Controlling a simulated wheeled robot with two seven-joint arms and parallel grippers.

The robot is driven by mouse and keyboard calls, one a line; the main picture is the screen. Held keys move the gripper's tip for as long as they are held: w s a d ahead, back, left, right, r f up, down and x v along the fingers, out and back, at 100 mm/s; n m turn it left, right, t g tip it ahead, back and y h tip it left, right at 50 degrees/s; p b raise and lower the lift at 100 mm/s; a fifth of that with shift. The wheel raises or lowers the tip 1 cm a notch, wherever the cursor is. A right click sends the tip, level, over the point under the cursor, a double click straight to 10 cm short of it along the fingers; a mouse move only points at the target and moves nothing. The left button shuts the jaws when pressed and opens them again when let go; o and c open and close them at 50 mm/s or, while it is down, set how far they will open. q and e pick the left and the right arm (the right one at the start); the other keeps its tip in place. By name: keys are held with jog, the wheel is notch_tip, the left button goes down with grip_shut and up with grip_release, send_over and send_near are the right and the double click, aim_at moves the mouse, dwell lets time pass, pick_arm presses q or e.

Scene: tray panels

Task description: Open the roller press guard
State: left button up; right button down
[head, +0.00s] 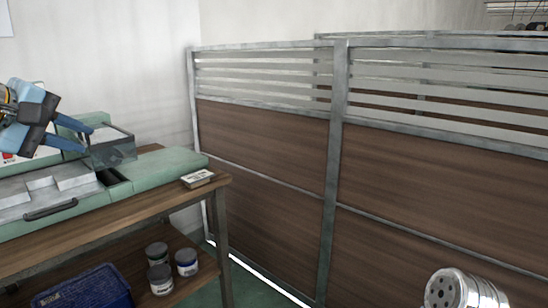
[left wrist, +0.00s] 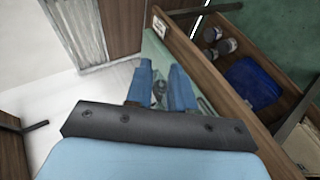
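The roller press (head: 150,171) is a green machine on the wooden bench at the left of the head view. A light grey stepped panel with a dark bar handle (head: 50,208) lies at its front. A grey metal box-like part (head: 112,150) stands behind; I cannot tell which part is the guard. My left gripper (head: 88,139) is above the press, close to the grey box, with its two blue fingers apart and nothing seen between them. In the left wrist view the fingers (left wrist: 161,66) show with a gap, over the green press surface (left wrist: 155,47).
A small labelled block (head: 197,179) lies at the right end of the press. The wooden bench (head: 165,203) has a lower shelf with several jars (head: 187,262) and a blue bin (head: 88,290). A slatted wood-panel partition (head: 265,140) stands to the right.

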pick_arm(q)
jog(key=w+d+f+m+g, duration=0.15)
jog(key=w+f, duration=0.35)
jog(key=f, duration=0.5)
jog(key=w+d+f+g, duration=0.15)
jog(key=w+f, duration=0.35)
jog(key=f, duration=0.5)
jog(key=w+d+f+m, duration=0.15)
jog(key=w+f, duration=0.35)
jog(key=f, duration=0.6)
jog(key=d+f+m+g, duration=0.15)
jog(key=d+f, duration=0.35)
jog(key=f, duration=0.7)
jog(key=s+d+f+m+g, duration=0.1)
jog(key=s+d+f, duration=0.25)
jog(key=f, duration=0.35)
jog(key=s+d+f+m+g+h, duration=0.1)
jog(key=s+d+f, duration=0.1)
jog(key=s+f, duration=0.35)
jog(key=s+d+f+m+g, duration=0.1)
jog(key=s+d+f, duration=0.15)
jog(key=f, duration=0.65)
jog(key=s+d+f+m+g, duration=0.1)
jog(key=s+f, duration=0.3)
jog(key=s, duration=0.4)
jog(key=s+d+f+m+g, duration=0.2)
jog(key=s+d+f, duration=0.2)
jog(key=s, duration=0.5)
jog(key=shift+s+f, duration=0.2)
jog(key=shift+f, duration=0.25)
